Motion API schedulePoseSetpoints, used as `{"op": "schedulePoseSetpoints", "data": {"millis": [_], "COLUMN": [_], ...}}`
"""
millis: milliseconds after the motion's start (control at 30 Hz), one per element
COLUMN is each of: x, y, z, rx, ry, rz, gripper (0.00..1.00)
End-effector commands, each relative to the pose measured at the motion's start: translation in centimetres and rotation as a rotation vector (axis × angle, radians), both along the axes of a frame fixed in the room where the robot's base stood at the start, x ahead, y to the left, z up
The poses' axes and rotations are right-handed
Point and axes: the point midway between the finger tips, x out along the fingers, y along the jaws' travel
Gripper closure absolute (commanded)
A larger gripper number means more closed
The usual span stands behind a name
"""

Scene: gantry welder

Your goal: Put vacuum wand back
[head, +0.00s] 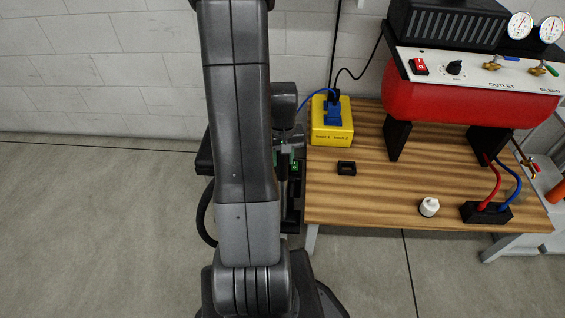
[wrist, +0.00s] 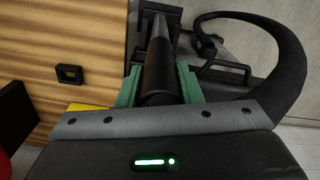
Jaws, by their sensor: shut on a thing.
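In the wrist view my gripper (wrist: 159,84) has green finger pads shut on the black vacuum wand (wrist: 160,56), one on each side of the tube. The wand runs away from the gripper toward a dark bracket-like part (wrist: 140,22) beside the table edge. I cannot tell whether the wand is seated in it. A thick black hose (wrist: 288,62) loops on the right. In the head view my arm hides most of the gripper and wand; part of the hose (head: 203,214) shows left of the arm.
A wooden table (head: 370,205) stands right of my arm, close beside the gripper. It holds a yellow box (head: 332,132), a small black square piece (head: 346,168), a white knob-like part (head: 429,207) and a red tank (head: 440,100). The floor at left is clear.

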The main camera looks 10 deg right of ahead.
Motion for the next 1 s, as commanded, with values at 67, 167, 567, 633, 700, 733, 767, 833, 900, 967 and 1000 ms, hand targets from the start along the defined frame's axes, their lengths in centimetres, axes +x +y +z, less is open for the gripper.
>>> {"op": "schedulePoseSetpoints", "data": {"millis": [67,167,567,633,700,733,767,833,900,967,1000], "x": [-0.1,0.3,0.4,0.4,0.4,0.4,0.4,0.4,0.4,0.4,0.4], "y": [0.0,-0.1,-0.1,-0.1,-0.1,-0.1,-0.1,-0.1,-0.1,-0.1,-0.1], "z": [-1.6,-2.6,-3.0,-2.9,-2.9,-2.9,-2.9,-2.9,-2.9,-2.8,-2.6], "rx": [0.0,0.0,0.0,0.0,0.0,0.0,0.0,0.0,0.0,0.0,0.0], "ry": [0.004,0.001,0.0,0.001,0.001,0.001,0.001,0.001,0.001,0.0,0.0], "rz": [0.0,0.0,0.0,0.0,0.0,0.0,0.0,0.0,0.0,0.0,0.0], "gripper": [1.0,1.0,0.66,0.52,0.46,0.46,0.46,0.46,0.46,0.46,0.46]}}
